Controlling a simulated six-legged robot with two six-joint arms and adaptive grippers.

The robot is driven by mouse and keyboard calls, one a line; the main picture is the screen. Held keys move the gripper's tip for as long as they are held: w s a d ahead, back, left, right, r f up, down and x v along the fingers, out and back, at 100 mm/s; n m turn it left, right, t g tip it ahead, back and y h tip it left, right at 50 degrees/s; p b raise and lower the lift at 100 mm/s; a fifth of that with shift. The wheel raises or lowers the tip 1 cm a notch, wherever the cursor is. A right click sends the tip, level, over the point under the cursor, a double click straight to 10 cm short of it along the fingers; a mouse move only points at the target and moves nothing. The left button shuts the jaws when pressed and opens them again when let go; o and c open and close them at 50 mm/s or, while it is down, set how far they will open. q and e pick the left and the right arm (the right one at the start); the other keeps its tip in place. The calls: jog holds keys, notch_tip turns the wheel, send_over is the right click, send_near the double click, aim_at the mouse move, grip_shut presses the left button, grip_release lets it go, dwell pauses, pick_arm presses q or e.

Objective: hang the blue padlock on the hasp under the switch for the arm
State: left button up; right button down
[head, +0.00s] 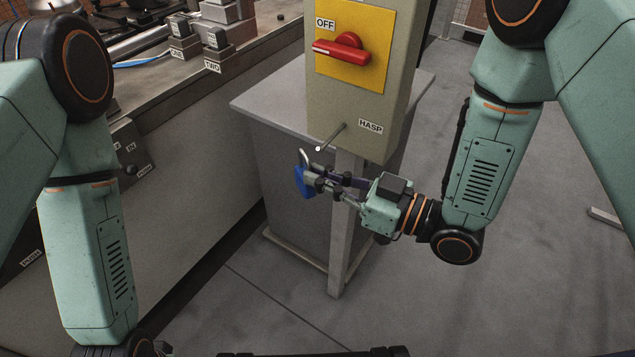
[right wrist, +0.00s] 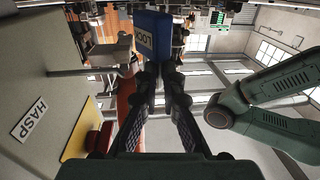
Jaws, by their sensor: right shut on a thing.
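The blue padlock (head: 304,183) is in my right gripper (head: 319,178), its grey shackle pointing up. It also shows in the right wrist view (right wrist: 158,35), with lettering on its face, between the tips of my right gripper (right wrist: 162,72). The hasp (head: 332,137) is a thin rod sticking out from the beige switch box toward the lower left. The padlock is just below the rod's pale tip, and the shackle appears apart from it. The red switch (head: 343,48) is above, beside an OFF label. My left arm is at the left; its gripper is out of view.
The beige switch box (head: 385,95) stands on a post in front of a grey cabinet (head: 265,104). A HASP label (head: 370,126) is right of the rod. A workbench (head: 195,80) with blocks runs along the left. The floor at the right is mostly clear.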

jog(key=w+d+f+b, duration=0.1)
jog(key=w+d, duration=0.2)
jog(key=w, duration=0.2)
jog(key=shift+d+b, duration=0.35)
dwell(0.5)
dwell(0.5)
jog(key=c, duration=1.4)
grip_release()
jog(key=shift+f, duration=0.1)
jog(key=v, duration=1.2)
